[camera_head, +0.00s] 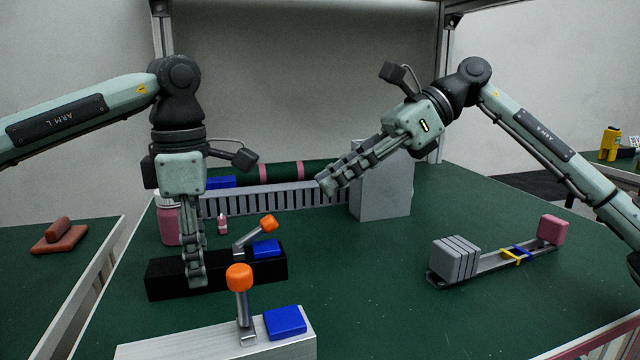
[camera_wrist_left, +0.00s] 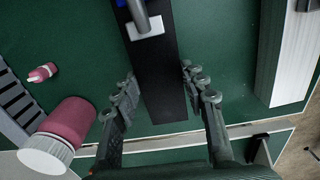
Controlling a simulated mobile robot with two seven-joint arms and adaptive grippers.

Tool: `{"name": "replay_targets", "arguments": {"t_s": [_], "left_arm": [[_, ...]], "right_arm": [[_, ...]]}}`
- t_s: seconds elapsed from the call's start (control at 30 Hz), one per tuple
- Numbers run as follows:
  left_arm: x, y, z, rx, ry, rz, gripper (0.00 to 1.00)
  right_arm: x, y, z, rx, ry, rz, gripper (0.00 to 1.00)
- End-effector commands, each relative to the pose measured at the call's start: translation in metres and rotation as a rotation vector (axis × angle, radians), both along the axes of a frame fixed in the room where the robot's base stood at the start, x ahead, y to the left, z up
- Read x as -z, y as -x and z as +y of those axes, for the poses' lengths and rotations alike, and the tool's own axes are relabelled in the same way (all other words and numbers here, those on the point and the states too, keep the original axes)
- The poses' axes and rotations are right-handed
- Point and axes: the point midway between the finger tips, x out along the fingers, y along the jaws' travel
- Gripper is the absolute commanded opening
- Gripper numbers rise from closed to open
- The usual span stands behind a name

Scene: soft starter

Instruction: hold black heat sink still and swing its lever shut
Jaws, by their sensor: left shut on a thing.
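The black heat sink (camera_head: 160,280) is a long black block on the green table; it also fills the middle of the left wrist view (camera_wrist_left: 163,95). Its lever (camera_head: 250,237) has a grey shaft and an orange knob, and leans up to the right above a blue block (camera_head: 266,248). My left gripper (camera_head: 194,280) points down with its fingers on both sides of the heat sink's left part, shut on it; in the left wrist view (camera_wrist_left: 158,85) the lever's base shows beyond the fingers. My right gripper (camera_head: 327,183) is in the air, right of and above the lever, apart from it; its finger gap is hidden.
A silver heat sink (camera_head: 190,345) with an upright orange-knobbed lever and a blue block stands in front. A pink jar (camera_head: 170,225) and small pink bottle (camera_head: 222,225) stand behind. A grey box (camera_head: 385,190) is at the back. A rail with grey plates (camera_head: 455,258) lies right.

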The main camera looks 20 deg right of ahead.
Motion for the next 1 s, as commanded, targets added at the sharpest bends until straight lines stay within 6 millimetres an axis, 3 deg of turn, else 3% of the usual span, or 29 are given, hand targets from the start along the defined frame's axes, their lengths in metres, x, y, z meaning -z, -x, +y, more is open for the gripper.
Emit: {"name": "replay_targets", "arguments": {"t_s": [0.2, 0.63, 1.0], "left_arm": [[-0.001, 0.000, 0.000, 0.000, 0.001, -0.001, 0.02], [-0.001, 0.000, 0.000, 0.000, 0.001, -0.001, 0.02], [-0.001, 0.000, 0.000, 0.000, 0.001, -0.001, 0.02]], "right_arm": [[-0.009, 0.015, 0.014, 0.131, 0.049, 0.184, 0.00], [-0.031, 0.055, 0.042, 0.740, 0.124, 0.719, 0.00], [-0.052, 0.082, 0.055, 1.347, -0.071, 1.093, 0.00]]}}
